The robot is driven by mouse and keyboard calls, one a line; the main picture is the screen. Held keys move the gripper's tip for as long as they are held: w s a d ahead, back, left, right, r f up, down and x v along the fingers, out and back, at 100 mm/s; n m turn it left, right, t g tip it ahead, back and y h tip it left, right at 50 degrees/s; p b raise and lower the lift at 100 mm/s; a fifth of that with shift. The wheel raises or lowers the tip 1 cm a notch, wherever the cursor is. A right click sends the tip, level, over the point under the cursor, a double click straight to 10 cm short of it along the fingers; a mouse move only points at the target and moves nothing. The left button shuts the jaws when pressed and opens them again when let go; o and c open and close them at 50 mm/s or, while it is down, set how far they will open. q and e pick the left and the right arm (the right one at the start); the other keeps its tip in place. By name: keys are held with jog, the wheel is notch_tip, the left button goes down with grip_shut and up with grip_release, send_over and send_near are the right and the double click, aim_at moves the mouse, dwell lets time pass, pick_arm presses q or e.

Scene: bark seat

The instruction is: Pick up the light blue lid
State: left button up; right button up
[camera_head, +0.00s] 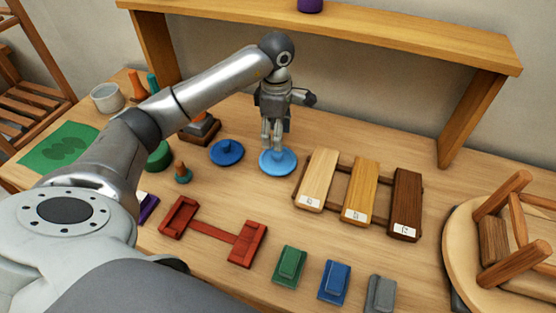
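The light blue lid (279,166) is a round disc lying on the wooden table, left of the row of wood samples. My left gripper (272,146) points straight down over it, with its fingertips at the lid's middle. The fingers hide part of the lid's centre. I cannot tell whether they touch it or have closed on it. A darker blue lid (227,152) lies just to its left. My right gripper is not in view.
Three labelled wood samples (358,190) on a rack stand close on the right. A red wooden piece (212,231) and green, blue and grey blocks (334,281) lie in front. A wooden shelf (340,24) spans the back. An upturned stool (500,240) is at right.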

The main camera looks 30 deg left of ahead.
aim_at(278, 157)
pick_arm(q)
notch_tip(278, 157, down, 2)
jog(key=f+p, duration=0.1)
jog(key=f, duration=0.1)
jog(key=f+p, duration=0.1)
jog(key=f, duration=0.1)
jog(key=shift+d+f, duration=0.2)
jog(key=shift+f, duration=0.55)
jog(key=c, duration=1)
jog(key=shift+r, duration=0.1)
jog(key=shift+c, duration=0.2)
